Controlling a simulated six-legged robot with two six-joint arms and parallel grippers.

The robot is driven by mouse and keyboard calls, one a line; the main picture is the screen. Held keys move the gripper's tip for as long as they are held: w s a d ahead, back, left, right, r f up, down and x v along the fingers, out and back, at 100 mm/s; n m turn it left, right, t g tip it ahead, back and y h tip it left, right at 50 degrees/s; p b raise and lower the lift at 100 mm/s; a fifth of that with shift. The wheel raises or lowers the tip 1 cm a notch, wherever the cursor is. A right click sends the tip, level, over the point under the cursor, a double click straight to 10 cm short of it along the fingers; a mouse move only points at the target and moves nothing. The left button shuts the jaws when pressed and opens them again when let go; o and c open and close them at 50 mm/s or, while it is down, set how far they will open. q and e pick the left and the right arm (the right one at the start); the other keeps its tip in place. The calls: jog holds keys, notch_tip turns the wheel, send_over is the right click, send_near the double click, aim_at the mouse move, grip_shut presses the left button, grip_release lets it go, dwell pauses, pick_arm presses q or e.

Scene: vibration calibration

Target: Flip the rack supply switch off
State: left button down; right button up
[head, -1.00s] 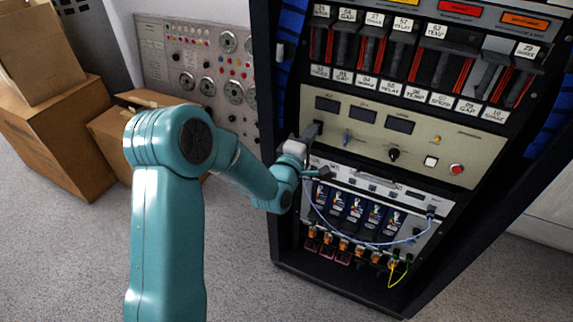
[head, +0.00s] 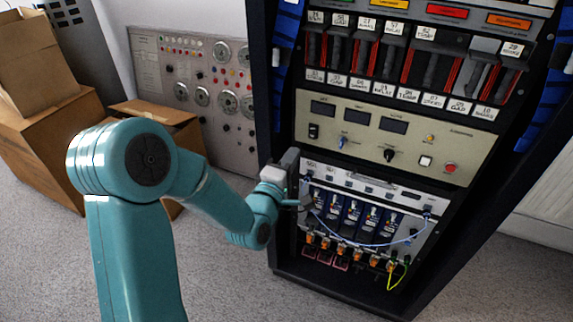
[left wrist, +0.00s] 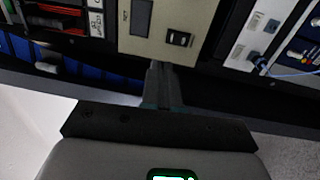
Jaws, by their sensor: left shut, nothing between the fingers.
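The supply switch (head: 313,131) is a small black rocker at the left end of the beige panel (head: 465,147) in the rack. In the left wrist view, the switch (left wrist: 179,38) shows just beyond my fingers, with pale marks on it; I cannot tell which way it is set. My left gripper (head: 290,160) is at the rack's left edge, below and left of the switch and apart from it in the picture. In the left wrist view, my left gripper (left wrist: 160,68) is shut and empty. My right gripper is not in view.
On the same panel are a blue toggle (head: 342,142), a black knob (head: 389,155) and a red button (head: 450,167). Below is a module with a blue cable (head: 365,244). Cardboard boxes (head: 45,150) and a grey instrument panel (head: 150,75) stand left.

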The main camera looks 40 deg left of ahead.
pick_arm(q)
jog(key=shift+r+v, duration=0.25)
jog(key=shift+v, duration=0.8)
jog(key=shift+s, duration=0.1)
jog(key=s+d+f+m+g+h, duration=0.25)
jog(key=d+f, duration=0.35)
jog(key=f, duration=0.3)
jog(key=s+d+f+m+g+h, duration=0.25)
jog(key=d+f+g, duration=0.2)
jog(key=f, duration=0.55)
jog(key=s+d+f+m+g+h, duration=0.1)
jog(key=s+d+f+m+g, duration=0.15)
jog(key=d+f, duration=0.5)
jog(key=s+d+f+m+g+h, duration=0.1)
jog(key=s+d+f+m+g, duration=0.1)
jog(key=s+f+m+g, duration=0.4)
jog(key=s+d+f+m+g+h, duration=0.1)
jog(key=s+f+m+g, duration=0.15)
jog(key=s+m, duration=0.4)
notch_tip(320, 180, up, 15)
jog(key=s+n+p, duration=0.1)
jog(key=p, duration=1.3)
jog(key=shift+p, duration=0.35)
